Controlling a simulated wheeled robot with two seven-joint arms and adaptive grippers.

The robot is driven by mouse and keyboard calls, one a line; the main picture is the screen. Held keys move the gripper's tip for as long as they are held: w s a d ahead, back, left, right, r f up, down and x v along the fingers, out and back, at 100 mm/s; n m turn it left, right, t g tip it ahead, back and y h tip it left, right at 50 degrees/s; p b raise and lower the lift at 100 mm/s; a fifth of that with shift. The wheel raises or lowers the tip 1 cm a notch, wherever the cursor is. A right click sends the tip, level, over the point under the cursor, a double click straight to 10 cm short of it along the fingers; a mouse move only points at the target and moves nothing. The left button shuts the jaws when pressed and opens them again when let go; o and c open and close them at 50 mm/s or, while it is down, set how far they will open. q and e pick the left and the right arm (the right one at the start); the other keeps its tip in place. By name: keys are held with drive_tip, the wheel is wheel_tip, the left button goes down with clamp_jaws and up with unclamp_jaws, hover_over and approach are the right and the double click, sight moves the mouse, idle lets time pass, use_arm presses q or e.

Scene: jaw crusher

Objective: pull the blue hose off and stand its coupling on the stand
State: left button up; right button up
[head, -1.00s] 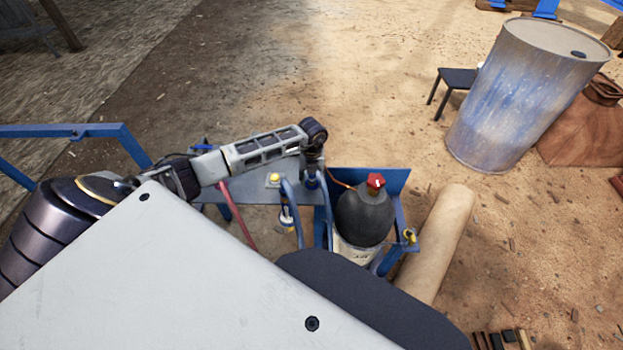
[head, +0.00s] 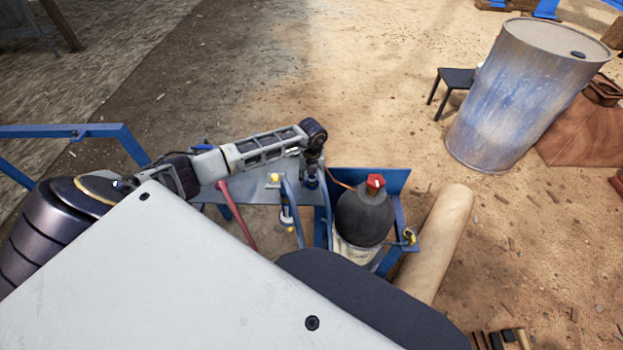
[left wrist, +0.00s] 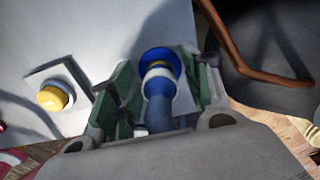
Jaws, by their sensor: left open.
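The blue hose (left wrist: 159,117) ends in a blue coupling (left wrist: 159,87) with a pale ring, set against a pale fitting on the grey panel (left wrist: 100,30). My left gripper (left wrist: 160,95) is open, with its green-lined fingers on either side of the coupling. I see a gap beside the coupling on both sides. In the head view my left gripper (head: 312,158) is over the panel, and the blue coupling (head: 311,180) shows just below it. I cannot pick out the stand for certain. My right gripper is not in view.
A yellow button (left wrist: 53,97) on a pale plate sits left of the coupling. A dark bottle with a red cap (head: 365,215) and a copper line (head: 340,181) are close on the right. A rusty blue drum (head: 520,95) and a black stool (head: 455,80) stand farther off.

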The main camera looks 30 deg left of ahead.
use_arm(q)
clamp_jaws()
drive_tip(key=shift+r, duration=0.25)
drive_tip(key=shift+r+p, duration=0.35)
drive_tip(key=shift+p, duration=0.1)
drive_tip(key=shift+r+p, duration=1.9)
drive_tip(key=shift+r, duration=0.5)
